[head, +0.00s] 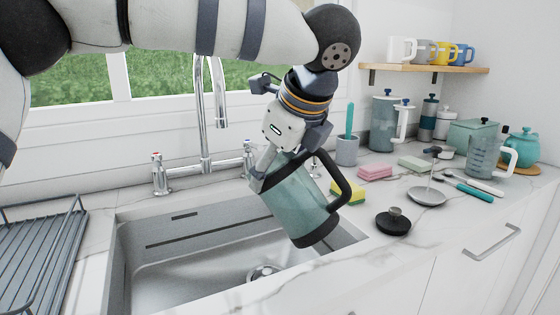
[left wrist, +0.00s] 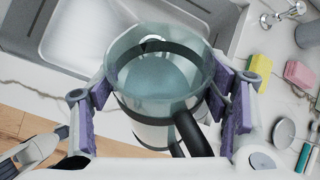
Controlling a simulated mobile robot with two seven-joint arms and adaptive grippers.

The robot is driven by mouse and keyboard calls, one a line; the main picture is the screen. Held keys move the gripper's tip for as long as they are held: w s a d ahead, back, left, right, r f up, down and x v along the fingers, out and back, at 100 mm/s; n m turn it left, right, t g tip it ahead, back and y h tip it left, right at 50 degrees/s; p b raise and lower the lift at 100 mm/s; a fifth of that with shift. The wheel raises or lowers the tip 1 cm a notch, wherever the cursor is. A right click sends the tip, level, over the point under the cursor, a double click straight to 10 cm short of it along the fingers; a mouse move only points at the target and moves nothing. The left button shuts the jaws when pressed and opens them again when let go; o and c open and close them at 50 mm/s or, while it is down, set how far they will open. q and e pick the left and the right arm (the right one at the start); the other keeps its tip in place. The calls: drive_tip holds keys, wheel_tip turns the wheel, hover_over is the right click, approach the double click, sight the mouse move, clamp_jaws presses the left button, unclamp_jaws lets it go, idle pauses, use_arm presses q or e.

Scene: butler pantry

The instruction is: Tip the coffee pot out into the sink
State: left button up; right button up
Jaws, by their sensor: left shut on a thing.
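The coffee pot (head: 296,203) is a teal see-through jug with a dark base band and a black handle. In the head view it hangs tilted over the sink's right end, its base toward the lower right. My left gripper (head: 262,172) is shut on the pot near its upper part. In the left wrist view the pot (left wrist: 152,78) sits between the purple finger pads, mouth open, no lid; I cannot tell how much liquid is inside. The steel sink (head: 190,270) lies below and left of the pot, with its drain showing.
A chrome tap (head: 204,110) stands behind the sink. A black lid (head: 393,221), a yellow-green sponge (head: 350,193) and a pink sponge (head: 375,173) lie on the counter right of the pot. A drying rack (head: 40,250) stands left. Jars crowd the back right.

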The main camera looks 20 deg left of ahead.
use_arm(q)
drive_tip(key=shift+a+r+h, duration=0.4)
drive_tip(key=shift+r+h, duration=0.3)
drive_tip(key=shift+h, duration=0.3)
drive_tip(key=h, duration=0.1)
drive_tip(key=a+r+h, duration=0.1)
drive_tip(key=n+h, duration=0.1)
drive_tip(key=shift+a+r+h, duration=0.25)
drive_tip(key=shift+h, duration=0.15)
drive_tip(key=shift+d, duration=0.1)
idle(2.0)
drive_tip(key=shift+a+r+h, duration=0.15)
drive_tip(key=shift+a+h, duration=0.2)
drive_tip(key=shift+h, duration=0.15)
idle(2.4)
drive_tip(key=shift+a+r+h, duration=0.15)
drive_tip(key=shift+a+h, duration=0.15)
drive_tip(key=shift+h, duration=0.2)
idle(0.8)
